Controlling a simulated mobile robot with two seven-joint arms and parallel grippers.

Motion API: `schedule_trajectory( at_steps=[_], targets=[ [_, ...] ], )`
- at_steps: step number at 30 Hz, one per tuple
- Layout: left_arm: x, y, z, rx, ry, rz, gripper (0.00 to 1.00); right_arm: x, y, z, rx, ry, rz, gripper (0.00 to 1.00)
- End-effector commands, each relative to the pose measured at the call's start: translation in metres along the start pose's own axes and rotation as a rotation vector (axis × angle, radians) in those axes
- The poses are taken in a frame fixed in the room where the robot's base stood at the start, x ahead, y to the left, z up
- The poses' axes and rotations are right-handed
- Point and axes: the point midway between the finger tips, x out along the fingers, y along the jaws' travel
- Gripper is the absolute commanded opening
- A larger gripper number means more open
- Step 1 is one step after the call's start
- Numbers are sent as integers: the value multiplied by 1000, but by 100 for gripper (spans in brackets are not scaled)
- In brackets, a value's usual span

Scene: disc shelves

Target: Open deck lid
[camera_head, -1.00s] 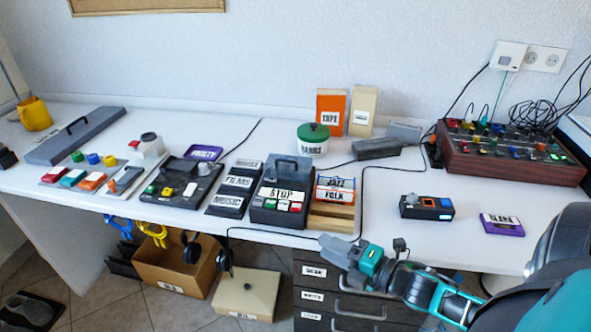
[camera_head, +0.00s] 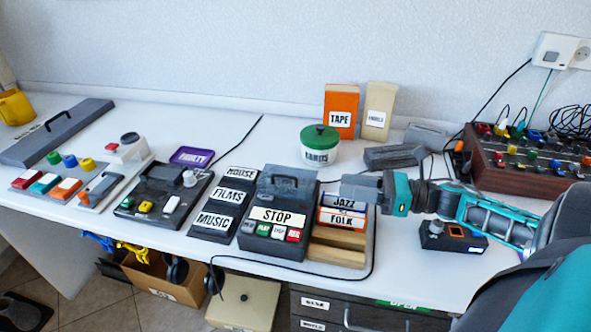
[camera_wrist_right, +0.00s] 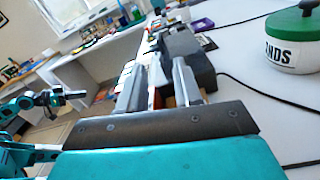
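The deck (camera_head: 262,238) is a dark box with a STOP label and coloured buttons along its front. Its grey lid (camera_head: 287,184), with a bar handle, lies at the back of its top and looks closed. My right gripper (camera_head: 345,188) is just right of the deck, above the JAZZ and FOLK cassette rack, apart from the lid. In the right wrist view its two fingers (camera_wrist_right: 160,85) are spread with a gap between them, and a dark box, apparently the deck (camera_wrist_right: 188,48), is beyond. My left arm shows at the left there; its gripper (camera_wrist_right: 68,96) is small and unclear.
The wooden rack (camera_head: 337,254) stands against the deck's right side. A labelled strip (camera_head: 222,197) is on its left. Behind are a green-lidded jar (camera_head: 319,145), an orange TAPE box (camera_head: 340,110) and a grey block (camera_head: 394,156). Cables run across the table.

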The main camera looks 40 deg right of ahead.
Motion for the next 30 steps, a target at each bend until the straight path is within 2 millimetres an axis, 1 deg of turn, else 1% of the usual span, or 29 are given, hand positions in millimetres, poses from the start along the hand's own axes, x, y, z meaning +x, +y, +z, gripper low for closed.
schedule_trajectory(
  at_steps=[5, 9, 18, 24, 30],
  targets=[
    [0, -2, 9, 4, -15, -2, 0, 24, 0, 1, -3, -2, 5, 34],
    [0, -2, 15, 7, -25, 0, 0, 51, 0, 1, -3, -4, 4, 34],
    [2, 2, 11, 10, -15, 12, 0, 100, 0, 1, -2, -3, 2, 34],
    [4, 2, 6, 11, -5, 13, 0, 119, 0, 1, 0, -3, 0, 34],
    [5, 2, 3, 11, 0, 13, 0, 126, 0, 1, 1, -1, 0, 34]
  ],
)
